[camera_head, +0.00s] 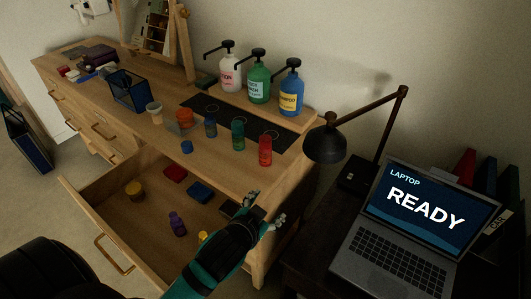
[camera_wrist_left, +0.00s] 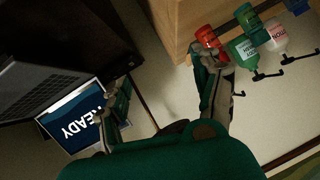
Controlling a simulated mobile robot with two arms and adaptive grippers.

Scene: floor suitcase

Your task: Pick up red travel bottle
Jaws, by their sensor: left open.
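The red travel bottle (camera_head: 265,151) stands upright on the dresser top, at the right end of a row of small bottles. It also shows in the left wrist view (camera_wrist_left: 207,37), near the tip of one finger; whether they touch cannot be told there. My left gripper (camera_head: 265,208) is open and empty, with its fingers spread, in front of the dresser's right front corner. In the head view it is nearer and lower in the picture than the bottle, with a clear gap between them. My right gripper is in neither view.
A green bottle (camera_head: 238,135) and a blue bottle (camera_head: 210,127) stand left of the red one. Pump bottles (camera_head: 259,83) stand behind. A lamp (camera_head: 325,143) and laptop (camera_head: 415,210) are at the right. An open drawer (camera_head: 150,222) holds several small items.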

